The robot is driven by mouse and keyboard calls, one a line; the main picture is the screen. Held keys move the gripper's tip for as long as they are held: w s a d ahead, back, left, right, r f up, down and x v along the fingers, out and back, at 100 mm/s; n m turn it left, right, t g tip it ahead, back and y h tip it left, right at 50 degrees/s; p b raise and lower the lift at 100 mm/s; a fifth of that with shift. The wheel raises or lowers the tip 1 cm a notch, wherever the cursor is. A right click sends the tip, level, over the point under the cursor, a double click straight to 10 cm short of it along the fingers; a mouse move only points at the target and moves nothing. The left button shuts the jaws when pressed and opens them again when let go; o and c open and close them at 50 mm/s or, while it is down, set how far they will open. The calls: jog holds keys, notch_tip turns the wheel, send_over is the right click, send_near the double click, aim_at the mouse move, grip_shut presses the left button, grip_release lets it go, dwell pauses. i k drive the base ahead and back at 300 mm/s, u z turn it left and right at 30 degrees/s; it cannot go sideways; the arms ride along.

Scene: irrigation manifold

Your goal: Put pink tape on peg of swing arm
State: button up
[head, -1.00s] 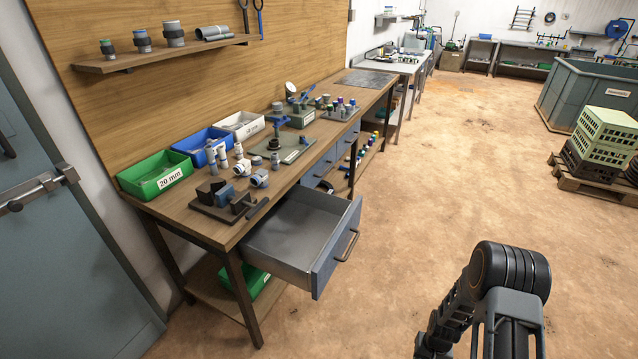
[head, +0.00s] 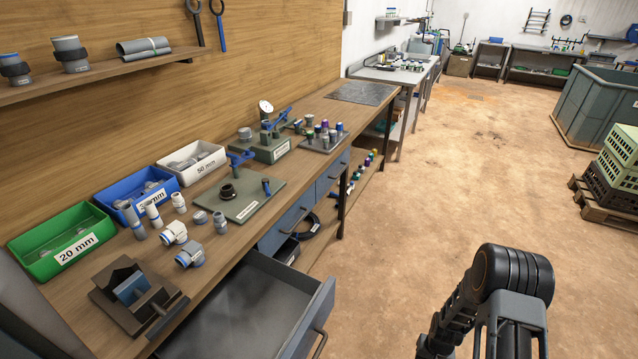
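I cannot make out a pink tape for certain. Several small cylinders with coloured tops, some purple or magenta, stand on a grey tray (head: 323,143) on the bench; they are too small to identify. A green-grey base plate (head: 238,207) carries a dark round fitting (head: 228,191) and a blue-handled part (head: 240,159). Behind it a labelled block (head: 266,149) holds a blue arm-like part (head: 277,121) and a round gauge (head: 265,107). I cannot tell which part is the swing arm or its peg. My arm shows at lower right; my gripper is not in view.
Green (head: 60,243), blue (head: 136,195) and white (head: 192,163) bins stand along the bench's back, with loose pipe fittings before them. An open drawer (head: 255,305) juts into the floor space. Crates on a pallet (head: 605,205) stand at right. The floor between is clear.

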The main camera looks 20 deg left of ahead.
aim_at(249, 154)
jog(key=i, duration=2.5)
jog(key=u, duration=2.4)
